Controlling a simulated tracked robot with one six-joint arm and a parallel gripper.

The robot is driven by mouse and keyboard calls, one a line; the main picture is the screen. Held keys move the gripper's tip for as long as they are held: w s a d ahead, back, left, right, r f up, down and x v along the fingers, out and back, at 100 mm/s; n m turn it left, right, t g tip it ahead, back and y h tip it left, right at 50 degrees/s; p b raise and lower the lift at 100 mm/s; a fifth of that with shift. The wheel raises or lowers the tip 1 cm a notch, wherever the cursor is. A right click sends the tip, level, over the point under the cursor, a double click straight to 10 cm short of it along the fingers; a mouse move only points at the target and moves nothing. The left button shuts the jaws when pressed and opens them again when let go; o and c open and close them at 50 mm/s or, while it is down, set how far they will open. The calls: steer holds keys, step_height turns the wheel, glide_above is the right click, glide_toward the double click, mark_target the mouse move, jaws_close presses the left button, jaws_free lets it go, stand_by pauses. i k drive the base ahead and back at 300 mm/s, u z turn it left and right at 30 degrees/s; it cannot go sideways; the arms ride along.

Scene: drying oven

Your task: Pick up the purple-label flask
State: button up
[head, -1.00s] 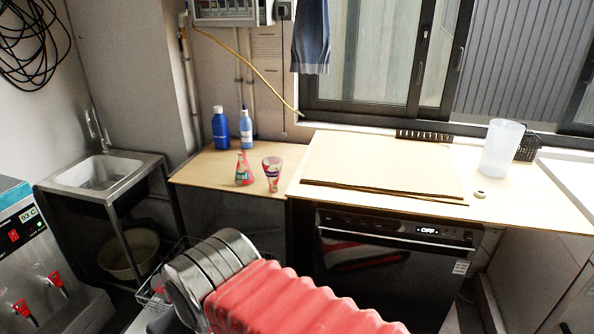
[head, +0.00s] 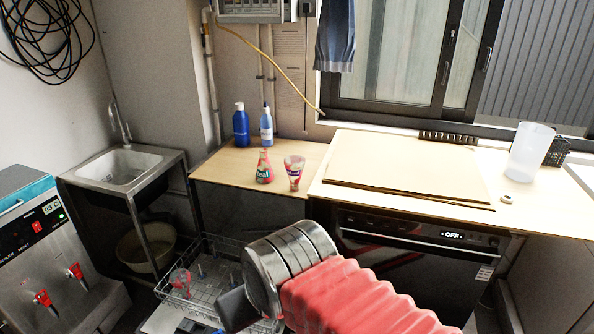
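A conical glass flask (head: 264,167) with a red and green label stands upright on the wooden counter. Beside it is a clear glass vessel (head: 294,172), wider at the top, with a label showing red and some dark purple-blue. Another small glass vessel (head: 180,282) with a pinkish mark sits in the wire rack below; its label is unclear. I cannot tell for sure which has the purple label. My gripper (head: 236,308) shows as a dark grey part beyond the silver wrist, low in the view, in front of and below the counter. Its fingers are not clear, and no held object is visible.
Two blue bottles (head: 241,125) stand behind the flasks. The wire rack (head: 215,262) is below the counter's front edge. A brown board (head: 408,165), a frosted cup (head: 528,152) and an oven (head: 420,240) are to the right. A sink (head: 128,166) is at left.

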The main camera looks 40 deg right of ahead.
mark_target(295, 165)
steer(key=u, duration=0.05)
steer(key=i, duration=1)
steer(key=z, duration=0.05)
